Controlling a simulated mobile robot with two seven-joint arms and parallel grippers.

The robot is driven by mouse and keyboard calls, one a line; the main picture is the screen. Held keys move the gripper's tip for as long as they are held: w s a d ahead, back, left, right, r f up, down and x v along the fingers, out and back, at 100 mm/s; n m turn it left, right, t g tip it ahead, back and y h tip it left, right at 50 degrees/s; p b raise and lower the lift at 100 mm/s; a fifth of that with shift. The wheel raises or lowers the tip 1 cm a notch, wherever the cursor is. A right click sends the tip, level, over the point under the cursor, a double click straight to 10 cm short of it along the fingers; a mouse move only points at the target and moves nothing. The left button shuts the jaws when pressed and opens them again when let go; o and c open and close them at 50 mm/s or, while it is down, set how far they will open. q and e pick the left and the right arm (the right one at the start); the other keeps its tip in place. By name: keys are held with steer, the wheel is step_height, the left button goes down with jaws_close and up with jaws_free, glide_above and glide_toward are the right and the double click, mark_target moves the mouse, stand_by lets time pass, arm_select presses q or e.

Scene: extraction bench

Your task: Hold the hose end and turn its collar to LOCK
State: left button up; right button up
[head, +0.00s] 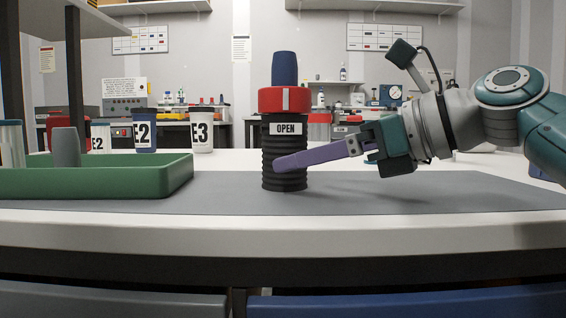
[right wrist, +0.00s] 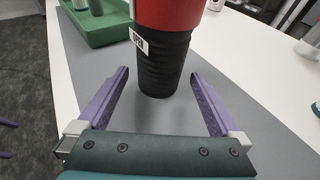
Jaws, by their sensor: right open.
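The black ribbed hose end (head: 284,160) stands upright on the grey mat, with a red collar (head: 270,101) around its upper part and a blue top (head: 285,68). The collar has a pale stripe, and an OPEN label (head: 286,129) sits just below it. In the right wrist view the hose (right wrist: 163,65) stands ahead between the finger lines, with the red collar (right wrist: 170,14) cut off above. My right gripper (head: 292,162) is open, its purple fingers level with the ribbed part; in the wrist view they lie either side, not closed on it.
A green tray (head: 172,178) with a grey cylinder (head: 66,147) in it stands at the left of the grey mat (head: 400,197). The mat right of the hose is bare beneath my arm.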

steer(key=shift+x, duration=1.8)
steer(key=c, duration=1.1)
steer(key=shift+o, duration=0.2)
